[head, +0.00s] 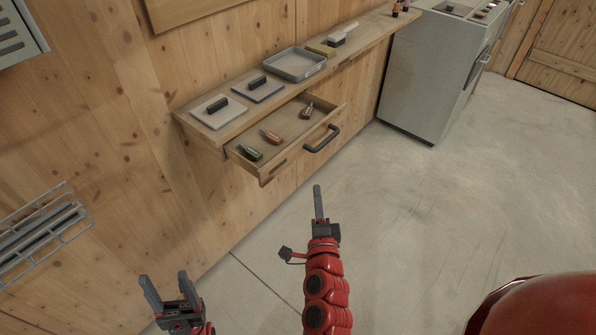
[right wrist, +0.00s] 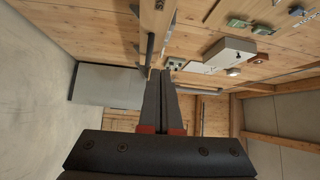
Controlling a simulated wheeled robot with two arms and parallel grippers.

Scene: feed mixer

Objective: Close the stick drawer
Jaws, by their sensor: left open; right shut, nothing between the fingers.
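The wooden drawer (head: 268,174) under the wall shelf stands open in the head view. It has a dark bar handle (head: 322,139) on its front. Several small items lie inside, among them a green one (head: 250,153) and two brownish ones (head: 271,137). My right gripper (head: 318,189) is shut and empty, in front of and below the drawer, apart from the handle. Its shut fingers also show in the right wrist view (right wrist: 158,75). My left gripper (head: 165,280) is open and empty at the lower left, well away from the drawer.
The shelf (head: 186,117) above the drawer carries two flat plates with black handles, a grey tray (head: 295,64) and a brush (head: 343,33). A grey cabinet (head: 423,75) stands to the right. A wire rack (head: 40,236) hangs at left. The concrete floor in front is clear.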

